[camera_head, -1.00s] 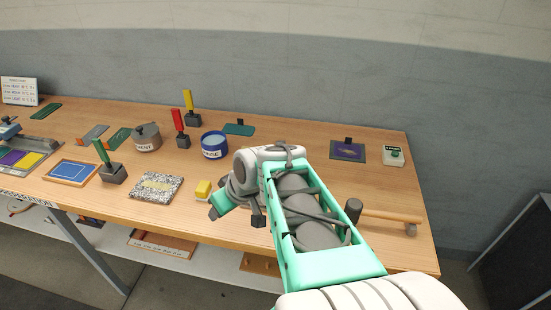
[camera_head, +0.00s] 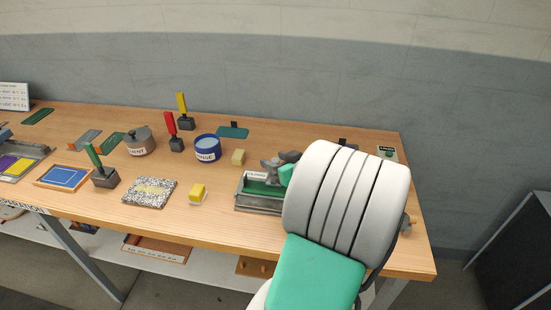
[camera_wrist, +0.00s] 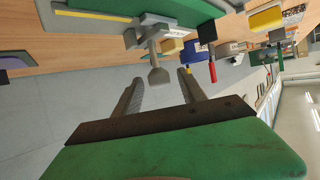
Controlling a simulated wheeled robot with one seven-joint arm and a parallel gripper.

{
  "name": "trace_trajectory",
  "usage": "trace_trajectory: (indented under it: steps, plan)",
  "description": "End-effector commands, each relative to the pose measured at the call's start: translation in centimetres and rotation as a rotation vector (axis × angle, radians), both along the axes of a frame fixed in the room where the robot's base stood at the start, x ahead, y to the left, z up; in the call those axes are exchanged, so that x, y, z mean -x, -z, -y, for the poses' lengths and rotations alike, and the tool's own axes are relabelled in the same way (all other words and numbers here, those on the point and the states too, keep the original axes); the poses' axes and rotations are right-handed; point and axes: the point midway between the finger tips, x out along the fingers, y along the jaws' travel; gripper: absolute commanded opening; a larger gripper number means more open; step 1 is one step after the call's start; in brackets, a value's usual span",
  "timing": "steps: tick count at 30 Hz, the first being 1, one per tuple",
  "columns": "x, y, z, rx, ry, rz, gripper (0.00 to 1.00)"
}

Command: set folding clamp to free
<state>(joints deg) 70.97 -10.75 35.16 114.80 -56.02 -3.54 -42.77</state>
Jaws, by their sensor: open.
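The folding clamp appears to be the grey part with a stalk and flat paddle end (camera_wrist: 158,72) in the wrist view, on the edge of a green-bedded grey fixture. In the head view that fixture (camera_head: 262,203) sits near the table's front, partly behind my arm. It carries a small white label too small to read surely. My gripper (camera_wrist: 160,80) is open, its fingers on either side of the paddle end in the picture. I cannot tell whether they touch it. In the head view my arm hides most of my gripper and the clamp.
A pale block (camera_head: 238,157) and a yellow block (camera_head: 197,191) stand left of the fixture. A blue pot (camera_head: 207,149), a grey lidded pot (camera_head: 139,141) and a speckled slab (camera_head: 149,193) are farther left. A green-buttoned box (camera_head: 387,153) is at the back right.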

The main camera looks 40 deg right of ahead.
Motion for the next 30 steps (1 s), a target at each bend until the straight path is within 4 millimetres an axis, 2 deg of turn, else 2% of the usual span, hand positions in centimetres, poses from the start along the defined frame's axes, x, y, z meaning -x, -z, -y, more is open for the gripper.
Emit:
trace_trajectory:
  steps: [8,26,30]
  plan:
    - [-0.46,0.24,0.06,0.0,0.001,-0.001,0.48]
    - [-0.45,0.22,0.04,0.0,0.0,-0.001,0.01]
    - [-0.46,0.21,0.02,0.0,0.0,-0.001,0.0]
